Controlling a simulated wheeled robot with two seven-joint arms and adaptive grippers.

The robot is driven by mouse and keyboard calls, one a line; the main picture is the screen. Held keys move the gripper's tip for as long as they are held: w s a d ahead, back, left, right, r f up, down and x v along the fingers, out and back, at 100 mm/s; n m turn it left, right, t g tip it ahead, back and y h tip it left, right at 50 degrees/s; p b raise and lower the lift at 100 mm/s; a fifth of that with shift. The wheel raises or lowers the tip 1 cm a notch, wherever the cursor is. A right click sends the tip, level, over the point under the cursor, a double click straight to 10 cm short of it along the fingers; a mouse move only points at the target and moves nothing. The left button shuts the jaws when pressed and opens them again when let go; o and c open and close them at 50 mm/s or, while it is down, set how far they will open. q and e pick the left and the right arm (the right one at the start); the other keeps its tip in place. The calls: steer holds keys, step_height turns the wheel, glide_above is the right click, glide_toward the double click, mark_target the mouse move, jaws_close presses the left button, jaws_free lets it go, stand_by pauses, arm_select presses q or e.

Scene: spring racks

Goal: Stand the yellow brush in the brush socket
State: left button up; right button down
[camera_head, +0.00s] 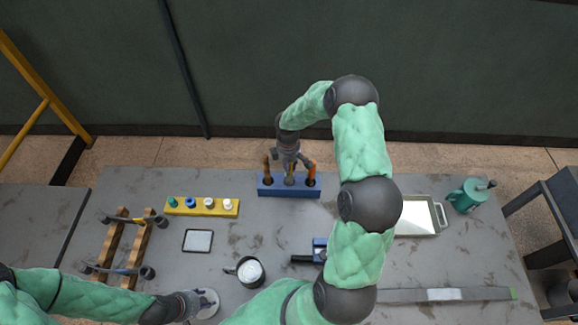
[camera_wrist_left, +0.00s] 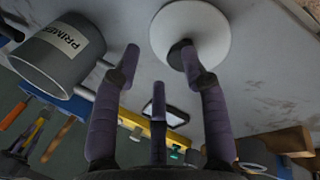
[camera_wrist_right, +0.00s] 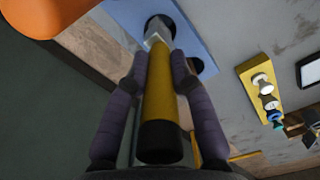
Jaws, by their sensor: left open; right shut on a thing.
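The yellow brush (camera_wrist_right: 158,95) is between the fingers of my right gripper (camera_wrist_right: 159,75), which is shut on its handle. Its black end faces the right wrist camera, and its pale ferrule overlaps a dark hole in the blue brush rack (camera_wrist_right: 188,25). I cannot tell how deep the tip sits. In the head view my right gripper (camera_head: 289,163) is above the middle of the blue rack (camera_head: 290,192). A brown brush (camera_head: 267,168) and an orange brush (camera_head: 311,172) stand at the rack's ends. My left gripper (camera_wrist_left: 160,65) is open beside a white disc (camera_wrist_left: 185,22).
A primer can (camera_head: 243,279), a tablet-like panel (camera_head: 198,240) and a wooden rack (camera_head: 106,245) are nearer.

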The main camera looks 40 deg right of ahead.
arm_select(q)
steer(key=shift+f+b, duration=0.4)
steer(key=shift+f, duration=0.05)
arm_select(e)
steer(key=shift+f, duration=0.6)
arm_select(q)
steer(key=shift+f, duration=0.1)
arm_select(e)
steer(key=shift+f, duration=0.1)
arm_select(q)
steer(key=shift+f+b, duration=0.95)
steer(key=shift+b, duration=0.1)
arm_select(e)
steer(key=shift+f, duration=1.25)
steer(key=c, duration=1)
jaws_free()
steer(key=r, duration=1.2)
steer(key=shift+w, duration=0.2)
arm_select(q)
steer(key=shift+r, duration=0.1)
arm_select(e)
steer(key=shift+r, duration=0.1)
